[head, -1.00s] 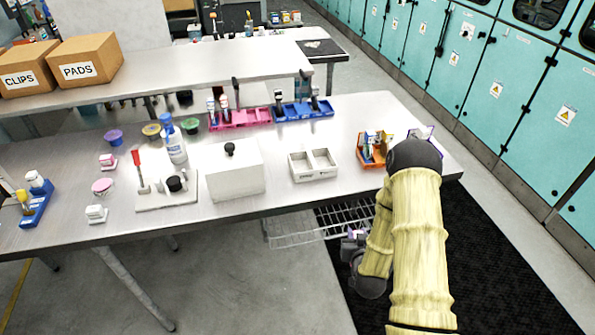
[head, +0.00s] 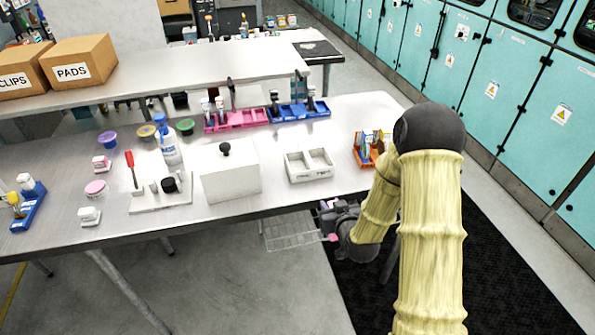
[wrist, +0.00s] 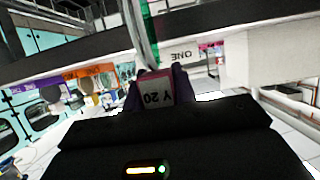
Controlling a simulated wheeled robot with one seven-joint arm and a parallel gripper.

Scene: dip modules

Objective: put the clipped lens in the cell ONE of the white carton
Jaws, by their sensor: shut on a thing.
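The white carton (head: 309,175) stands on the table right of the centre, with two open cells side by side. In the wrist view its front wall (wrist: 181,56) shows the word ONE upside down. My gripper (wrist: 157,88) is shut on a small pale and pink block (wrist: 159,93) with upside-down lettering, apparently the clipped lens. A green strip (wrist: 148,32) rises above it; I cannot tell whether it is joined to it. In the head view my gripper (head: 327,208) is at the table's front edge, below the carton and apart from it. The held thing is barely visible there.
An orange caddy (head: 366,155) stands right of the carton, close to my arm. A white lidded box (head: 230,177) stands to its left. Pink (head: 236,119) and blue (head: 298,112) trays are behind. A wire shelf (head: 298,232) hangs under the table edge.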

